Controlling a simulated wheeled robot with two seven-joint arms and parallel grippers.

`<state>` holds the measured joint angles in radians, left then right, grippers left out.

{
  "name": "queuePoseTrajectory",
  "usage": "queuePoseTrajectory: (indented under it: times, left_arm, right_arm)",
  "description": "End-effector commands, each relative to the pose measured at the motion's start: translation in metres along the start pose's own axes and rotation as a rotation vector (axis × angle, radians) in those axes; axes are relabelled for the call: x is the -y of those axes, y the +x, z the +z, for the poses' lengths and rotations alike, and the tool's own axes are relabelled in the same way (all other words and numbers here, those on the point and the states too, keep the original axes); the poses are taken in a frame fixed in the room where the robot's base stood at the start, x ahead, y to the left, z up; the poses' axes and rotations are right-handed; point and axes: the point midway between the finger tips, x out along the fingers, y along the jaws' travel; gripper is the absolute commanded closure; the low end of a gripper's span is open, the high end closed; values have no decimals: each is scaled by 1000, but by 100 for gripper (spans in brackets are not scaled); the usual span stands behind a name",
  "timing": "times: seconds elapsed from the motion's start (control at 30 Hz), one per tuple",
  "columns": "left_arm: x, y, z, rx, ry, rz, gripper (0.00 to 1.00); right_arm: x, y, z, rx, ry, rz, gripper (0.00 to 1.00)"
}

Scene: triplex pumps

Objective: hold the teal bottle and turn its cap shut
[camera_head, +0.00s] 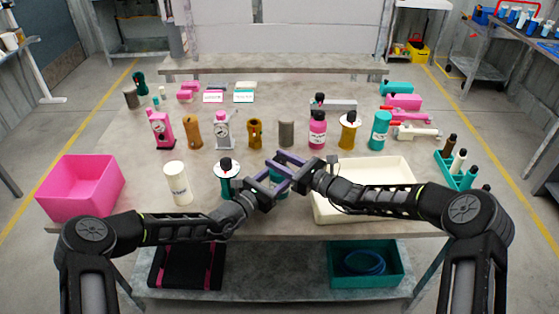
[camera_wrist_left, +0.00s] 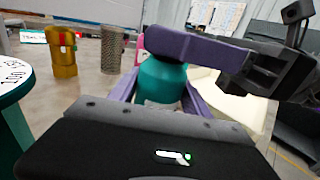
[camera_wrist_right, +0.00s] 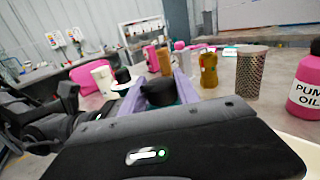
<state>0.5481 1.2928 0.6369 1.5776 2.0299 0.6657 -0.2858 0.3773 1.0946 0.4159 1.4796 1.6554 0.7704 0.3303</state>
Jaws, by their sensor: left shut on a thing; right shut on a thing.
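The teal bottle (camera_wrist_left: 160,82) stands upright between the purple fingers of my left gripper, which is shut on its body. In the head view the bottle (camera_head: 279,189) is mostly hidden behind my grippers. My right gripper (camera_head: 290,166) reaches in from the right, over the bottle's top. In the right wrist view its fingers are shut on the black cap (camera_wrist_right: 158,92). The cap sits at the bottle's top; how tightly it is seated cannot be seen. My left gripper (camera_head: 268,180) is below the right one.
A cream tray (camera_head: 405,207) lies close under my right arm. A pink bin (camera_head: 82,188) and a white canister (camera_head: 178,184) stand at left. A round-topped teal gauge (camera_head: 227,170) is just left of my grippers. Pumps and bottles line the table behind.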

Motion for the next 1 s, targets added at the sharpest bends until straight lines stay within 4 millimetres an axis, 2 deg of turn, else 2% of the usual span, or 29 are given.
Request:
queuePoseTrajectory:
  times: [0.17, 0.47, 0.5, 0.73, 1.0]
  left_arm:
    - [0, 0, 0, 0, 0, 1, 100]
    - [-1, 0, 0, -1, 1, 1, 100]
    - [-1, 0, 0, -1, 1, 1, 100]
    - [-1, 0, 0, -1, 1, 1, 100]
    - [0, 0, 0, -1, 1, 1, 100]
  right_arm:
    - [2, -1, 1, -4, 0, -69, 100]
    - [2, -1, 1, -5, -3, -73, 100]
    - [2, -1, 1, -4, -3, -73, 59]
    - [1, -1, 1, -5, -2, -71, 41]
    - [0, -1, 0, -5, -1, -70, 41]
